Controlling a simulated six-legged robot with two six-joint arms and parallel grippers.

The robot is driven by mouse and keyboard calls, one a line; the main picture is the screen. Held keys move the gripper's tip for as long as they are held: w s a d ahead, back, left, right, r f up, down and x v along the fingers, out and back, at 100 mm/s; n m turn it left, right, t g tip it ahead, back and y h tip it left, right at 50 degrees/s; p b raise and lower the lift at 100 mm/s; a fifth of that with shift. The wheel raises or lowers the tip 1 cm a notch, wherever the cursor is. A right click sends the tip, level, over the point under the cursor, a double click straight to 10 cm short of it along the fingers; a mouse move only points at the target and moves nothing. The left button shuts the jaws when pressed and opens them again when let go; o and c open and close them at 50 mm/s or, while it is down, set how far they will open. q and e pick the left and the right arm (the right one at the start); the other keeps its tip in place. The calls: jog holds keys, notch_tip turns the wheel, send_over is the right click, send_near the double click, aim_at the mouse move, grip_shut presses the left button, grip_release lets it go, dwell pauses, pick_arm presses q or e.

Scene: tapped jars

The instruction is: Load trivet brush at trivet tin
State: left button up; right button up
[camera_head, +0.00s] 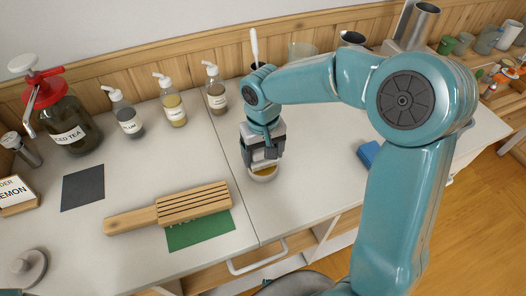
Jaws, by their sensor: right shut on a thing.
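My right gripper (264,150) points down over the small round white tin (263,178) with amber contents, near the counter's front edge. It is shut on the brush, which is mostly hidden by the fingers; a pale part (258,164) shows just below them. This part is at the tin's mouth, but I cannot tell whether it touches the amber contents. A slotted wooden board with a handle (170,208), perhaps the trivet, lies to the left, partly over a green mat (200,232). My left gripper is out of view.
Pump bottles (125,115) and a large iced tea jar (66,122) with a red tap stand along the back left. A dark square mat (83,187) lies on the left. A blue block (369,154) lies right of the tin. The counter between is mostly clear.

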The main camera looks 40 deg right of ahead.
jog(key=shift+f+b, duration=0.4)
jog(key=shift+f, duration=0.05)
dwell(1.2)
jog(key=shift+r+p, duration=0.5)
jog(key=shift+r, duration=0.05)
notch_tip(320, 180, up, 6)
jog(key=p, duration=0.4)
dwell(0.4)
